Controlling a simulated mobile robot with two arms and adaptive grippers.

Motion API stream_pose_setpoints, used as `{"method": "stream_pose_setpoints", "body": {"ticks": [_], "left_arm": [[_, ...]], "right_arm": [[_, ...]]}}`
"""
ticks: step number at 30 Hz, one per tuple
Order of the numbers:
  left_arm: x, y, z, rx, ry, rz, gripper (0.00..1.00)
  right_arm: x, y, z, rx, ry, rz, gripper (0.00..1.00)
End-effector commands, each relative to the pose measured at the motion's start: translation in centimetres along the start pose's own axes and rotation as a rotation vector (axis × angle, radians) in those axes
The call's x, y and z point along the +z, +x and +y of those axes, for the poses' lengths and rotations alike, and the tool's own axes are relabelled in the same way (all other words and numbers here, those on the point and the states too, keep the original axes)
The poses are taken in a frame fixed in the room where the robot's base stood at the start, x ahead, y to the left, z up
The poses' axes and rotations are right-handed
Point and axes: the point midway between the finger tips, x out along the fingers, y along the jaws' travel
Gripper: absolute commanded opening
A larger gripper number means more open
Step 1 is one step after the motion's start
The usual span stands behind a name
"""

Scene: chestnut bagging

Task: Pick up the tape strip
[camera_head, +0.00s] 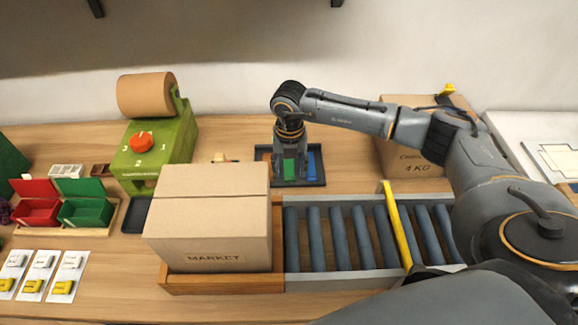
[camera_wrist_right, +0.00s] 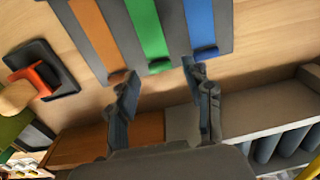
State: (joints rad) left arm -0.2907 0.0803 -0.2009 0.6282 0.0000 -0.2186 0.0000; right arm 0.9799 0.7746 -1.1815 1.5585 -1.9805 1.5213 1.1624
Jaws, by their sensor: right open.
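Three tape strips lie side by side on a dark tray (camera_head: 318,182): orange, green and blue. In the right wrist view the orange strip (camera_wrist_right: 97,35) is left, the green strip (camera_wrist_right: 148,35) is in the middle and the blue strip (camera_wrist_right: 200,25) is right. My right gripper (camera_head: 290,178) points down over the tray. In the right wrist view my right gripper (camera_wrist_right: 160,78) is open and empty, its fingertips spread on either side of the green strip's near end. I cannot tell its exact height above the strip. My left gripper is not in view.
A closed carton marked MARKET (camera_head: 210,230) stands in front of the tray, beside a roller conveyor (camera_head: 340,240) with a yellow bar (camera_head: 398,225). A green machine with a paper roll (camera_head: 147,95) is at left. Another carton (camera_head: 400,155) stands behind my right arm.

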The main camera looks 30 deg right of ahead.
Motion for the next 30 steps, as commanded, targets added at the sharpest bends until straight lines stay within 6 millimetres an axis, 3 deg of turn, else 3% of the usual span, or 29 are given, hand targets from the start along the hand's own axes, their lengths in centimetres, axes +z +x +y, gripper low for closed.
{"method": "stream_pose_setpoints", "body": {"ticks": [6,12,13,19,30], "left_arm": [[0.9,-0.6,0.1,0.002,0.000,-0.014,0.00],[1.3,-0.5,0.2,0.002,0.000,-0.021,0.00],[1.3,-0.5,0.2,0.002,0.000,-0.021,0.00],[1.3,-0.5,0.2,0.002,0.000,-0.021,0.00],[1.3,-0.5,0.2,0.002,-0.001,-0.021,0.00]], "right_arm": [[0.0,2.0,0.0,0.001,0.000,0.000,0.51],[0.0,2.2,0.0,0.001,0.000,-0.001,0.51],[0.0,2.2,0.0,0.001,0.000,0.000,0.49],[0.0,2.1,0.0,0.001,0.000,0.000,0.15],[0.0,2.0,0.1,0.002,0.000,0.000,0.14]]}}
